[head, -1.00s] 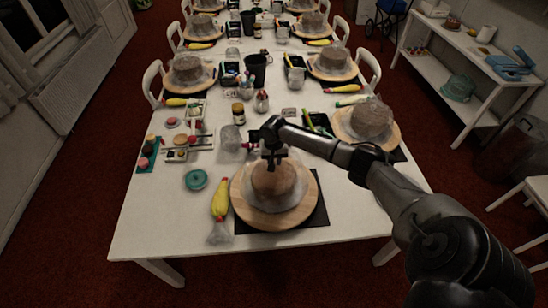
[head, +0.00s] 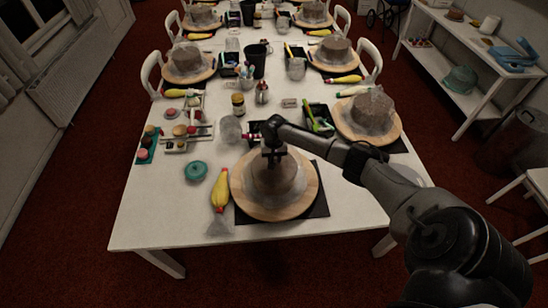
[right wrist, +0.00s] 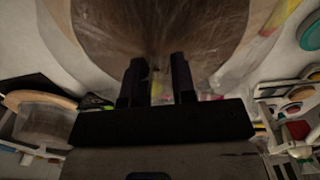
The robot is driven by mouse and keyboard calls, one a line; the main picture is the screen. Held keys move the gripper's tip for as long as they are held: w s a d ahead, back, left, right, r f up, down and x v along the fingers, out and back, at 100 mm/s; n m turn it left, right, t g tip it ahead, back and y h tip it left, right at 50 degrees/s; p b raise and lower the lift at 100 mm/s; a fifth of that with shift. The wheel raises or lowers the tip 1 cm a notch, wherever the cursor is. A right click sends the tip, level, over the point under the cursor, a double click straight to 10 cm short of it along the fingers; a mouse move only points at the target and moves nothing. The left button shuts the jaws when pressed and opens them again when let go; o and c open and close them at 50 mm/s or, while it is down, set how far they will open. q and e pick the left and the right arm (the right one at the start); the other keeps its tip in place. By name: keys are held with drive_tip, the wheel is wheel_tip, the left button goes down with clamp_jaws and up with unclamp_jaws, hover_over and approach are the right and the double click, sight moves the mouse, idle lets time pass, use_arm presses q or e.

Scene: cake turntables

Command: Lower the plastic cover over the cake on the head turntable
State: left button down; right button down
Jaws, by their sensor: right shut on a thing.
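The head turntable (head: 300,205) is a round wooden disc on a black mat at the near end of the table. A brown cake (head: 283,182) stands on it, with the clear plastic cover (head: 262,196) draped around it. My right gripper (head: 274,157) is over the top of the cake, pointing down, shut on the plastic cover. In the right wrist view the two dark fingers (right wrist: 156,72) meet the gathered film (right wrist: 165,45) above the cake. Whether the cover's lower edge touches the disc all round I cannot tell. My left gripper is not in view.
A yellow piping bag (head: 220,190) and a teal lidded pot (head: 196,170) lie left of the turntable. A clear jar (head: 230,130) and a black tray (head: 318,122) stand behind it. Another covered cake (head: 372,112) is at the right.

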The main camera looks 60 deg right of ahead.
drive_tip(key=shift+f, duration=0.4)
idle(0.3)
drive_tip(key=c, duration=0.9)
unclamp_jaws()
drive_tip(key=shift+o, duration=0.2)
drive_tip(key=shift+r+p, duration=0.6)
drive_tip(key=shift+p, duration=0.2)
wheel_tip(320, 180, up, 3)
drive_tip(key=p, duration=0.3)
drive_tip(key=shift+r+p, duration=0.15)
drive_tip(key=shift+p, duration=0.25)
wheel_tip(320, 180, up, 2)
drive_tip(key=p, duration=0.3)
drive_tip(key=shift+r, duration=0.25)
